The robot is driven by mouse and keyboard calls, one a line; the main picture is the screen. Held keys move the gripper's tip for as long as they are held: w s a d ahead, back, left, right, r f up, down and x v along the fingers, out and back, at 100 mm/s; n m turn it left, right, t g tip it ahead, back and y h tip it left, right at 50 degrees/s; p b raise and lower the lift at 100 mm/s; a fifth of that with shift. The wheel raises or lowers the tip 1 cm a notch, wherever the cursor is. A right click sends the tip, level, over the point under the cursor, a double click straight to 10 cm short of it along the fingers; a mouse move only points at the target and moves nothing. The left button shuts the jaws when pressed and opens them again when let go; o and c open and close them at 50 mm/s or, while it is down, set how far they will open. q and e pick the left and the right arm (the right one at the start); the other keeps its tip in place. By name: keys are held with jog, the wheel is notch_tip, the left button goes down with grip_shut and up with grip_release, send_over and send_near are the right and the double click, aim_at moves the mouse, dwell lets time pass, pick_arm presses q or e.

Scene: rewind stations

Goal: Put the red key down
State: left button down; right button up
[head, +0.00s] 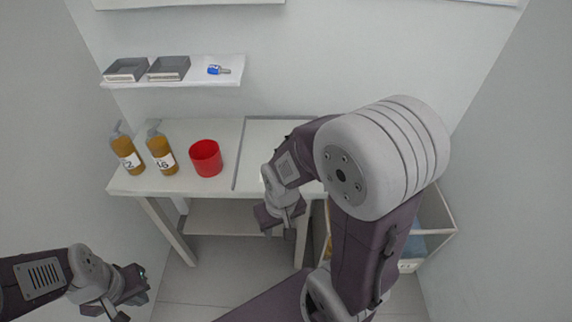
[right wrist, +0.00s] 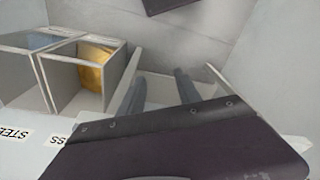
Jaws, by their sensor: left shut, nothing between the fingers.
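I see no red key in either view. My right gripper (head: 285,228) hangs at the front edge of the table in the head view. In the right wrist view its two grey fingers (right wrist: 160,90) stand apart, with nothing visible between them. My left gripper (head: 132,292) is low at the lower left of the head view, shut and empty, away from the table. A small blue-and-grey object (head: 218,70), perhaps a key, lies at the right of the wall shelf (head: 200,82).
On the table (head: 150,188) stand two amber pump bottles (head: 127,155) (head: 161,153) and a red cup (head: 206,158). Two grey trays (head: 126,69) (head: 169,68) sit on the shelf. A bin (head: 440,222) stands at right; the wrist view shows labelled compartments (right wrist: 75,70), one with something golden.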

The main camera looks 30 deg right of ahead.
jog(key=w+d+r+m+t+p, duration=0.1)
jog(key=w+d+r, duration=0.2)
jog(key=w, duration=0.2)
jog(key=w+d+r+m+h+p, duration=0.1)
jog(key=w+d+r+m+p, duration=0.1)
jog(key=w, duration=0.3)
jog(key=w+d+r+m+t+h+p, duration=0.1)
jog(key=w+d+r+m, duration=0.1)
jog(key=w+d+r, duration=0.2)
jog(key=shift+w+d+r+t+p, duration=0.1)
jog(key=shift+w+d+t+p, duration=0.35)
jog(key=shift+w, duration=0.45)
jog(key=x, duration=0.2)
jog(key=shift+f+b, duration=0.35)
jog(key=shift+w+d+f, duration=0.2)
jog(key=shift+w+f, duration=0.1)
jog(key=shift+f, duration=0.05)
jog(key=b+x, duration=0.1)
jog(key=x, duration=0.3)
jog(key=shift+a+f, duration=0.1)
jog(key=shift+f, duration=0.55)
pick_arm(q)
jog(key=r, duration=0.3)
jog(key=shift+s+d, duration=0.15)
jog(key=shift+s, duration=0.15)
